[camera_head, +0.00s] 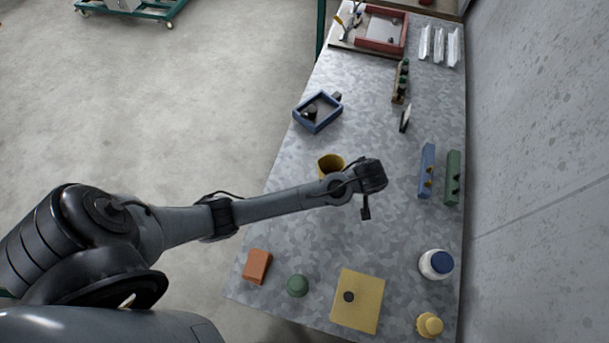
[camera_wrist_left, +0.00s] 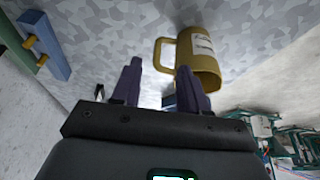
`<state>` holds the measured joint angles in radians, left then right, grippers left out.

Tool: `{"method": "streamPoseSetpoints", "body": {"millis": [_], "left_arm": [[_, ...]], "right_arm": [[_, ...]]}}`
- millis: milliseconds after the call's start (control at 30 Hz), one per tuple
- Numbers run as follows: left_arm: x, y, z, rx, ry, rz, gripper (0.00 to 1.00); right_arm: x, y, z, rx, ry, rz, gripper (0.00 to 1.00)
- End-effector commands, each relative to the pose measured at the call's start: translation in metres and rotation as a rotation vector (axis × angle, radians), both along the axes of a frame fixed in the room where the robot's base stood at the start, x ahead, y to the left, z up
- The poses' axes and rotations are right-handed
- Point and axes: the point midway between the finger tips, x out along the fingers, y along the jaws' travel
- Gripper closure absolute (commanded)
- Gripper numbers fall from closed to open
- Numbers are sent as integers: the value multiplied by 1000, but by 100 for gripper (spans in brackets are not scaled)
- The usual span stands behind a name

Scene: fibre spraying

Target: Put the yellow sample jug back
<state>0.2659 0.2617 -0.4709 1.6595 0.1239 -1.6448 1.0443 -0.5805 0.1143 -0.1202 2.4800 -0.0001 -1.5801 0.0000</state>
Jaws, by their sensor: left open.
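The yellow sample jug (camera_head: 329,164) stands on the grey patterned table near its left edge, partly hidden behind my left arm in the head view. In the left wrist view the jug (camera_wrist_left: 199,60) shows a pale label, and its handle (camera_wrist_left: 158,53) points to the left of the picture. My left gripper (camera_wrist_left: 158,82) is open and empty. In the wrist view its fingertips are on either side of the handle's line, with the handle appearing beyond them. I cannot tell if they touch. My right gripper is not in view.
A blue tray (camera_head: 301,120) and a red tray (camera_head: 371,45) are farther back. Blue (camera_head: 427,170) and green (camera_head: 453,177) holders stand at the right by the wall. An orange block (camera_head: 257,266), a green lump (camera_head: 298,285), a yellow board (camera_head: 365,310) and a blue-lidded jar (camera_head: 432,266) are in front.

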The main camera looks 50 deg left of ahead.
Motion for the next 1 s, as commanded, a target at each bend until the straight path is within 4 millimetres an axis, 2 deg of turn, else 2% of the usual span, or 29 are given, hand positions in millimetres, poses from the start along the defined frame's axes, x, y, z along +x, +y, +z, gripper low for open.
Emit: {"method": "streamPoseSetpoints", "body": {"millis": [100,233,400,500,600,700,833,1000], "left_arm": [[-39,-15,-10,-36,36,-139,56],[-93,-25,-10,-70,61,-343,56],[-162,-22,5,-73,67,-591,56],[-194,-14,17,-53,65,-708,56],[-218,-7,30,-29,64,-795,56],[-234,-1,39,-6,64,-853,56],[-242,2,45,10,65,-889,56],[-243,3,46,13,65,-897,56]], "right_arm": [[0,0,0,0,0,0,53],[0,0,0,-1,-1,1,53],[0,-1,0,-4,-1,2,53],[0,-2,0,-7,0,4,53],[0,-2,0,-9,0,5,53],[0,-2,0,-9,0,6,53],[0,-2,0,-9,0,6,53],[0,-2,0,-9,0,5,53]]}}
